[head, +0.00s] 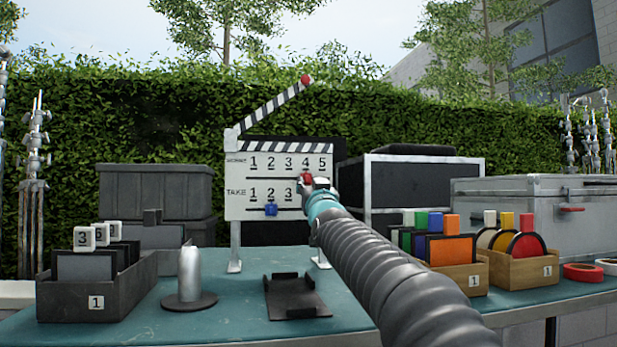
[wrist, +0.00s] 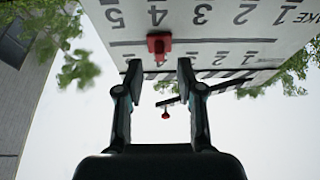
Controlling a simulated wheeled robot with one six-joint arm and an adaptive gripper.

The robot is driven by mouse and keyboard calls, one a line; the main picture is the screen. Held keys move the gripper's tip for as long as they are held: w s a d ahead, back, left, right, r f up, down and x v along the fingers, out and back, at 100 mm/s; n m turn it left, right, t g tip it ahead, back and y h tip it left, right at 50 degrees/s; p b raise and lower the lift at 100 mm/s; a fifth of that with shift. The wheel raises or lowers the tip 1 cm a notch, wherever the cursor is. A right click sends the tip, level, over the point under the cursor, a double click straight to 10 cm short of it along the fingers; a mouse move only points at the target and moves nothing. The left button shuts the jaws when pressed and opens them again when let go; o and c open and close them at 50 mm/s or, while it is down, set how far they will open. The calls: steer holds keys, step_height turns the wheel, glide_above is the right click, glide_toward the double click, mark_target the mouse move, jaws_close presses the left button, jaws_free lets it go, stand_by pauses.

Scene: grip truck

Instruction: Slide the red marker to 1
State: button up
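The clapperboard (head: 240,185) stands upright on the table, with two numbered rows and a slider line under each. The red marker (head: 307,178) is on the upper line, below the 4. It also shows in the wrist view (wrist: 159,44), where the board appears upside down. A blue marker (head: 271,209) is on the lower line, near the 2. My gripper (wrist: 160,70) is open, its two fingers pointing at the red marker. The marker lies just beyond the fingertips, roughly centred between them; I see no contact. In the head view my gripper partly hides the board's lower right.
On the teal table (head: 225,320) are a dark box of number cards (head: 95,290), a metal post (head: 189,272), a black holder (head: 297,297) and wooden boxes of coloured pieces (head: 520,270). The board's striped clap stick (head: 275,107) is raised. Cases stand behind.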

mark_target(308, 178)
steer(key=shift+p+x, duration=0.45)
steer(key=shift+x, duration=1.15)
jaws_close()
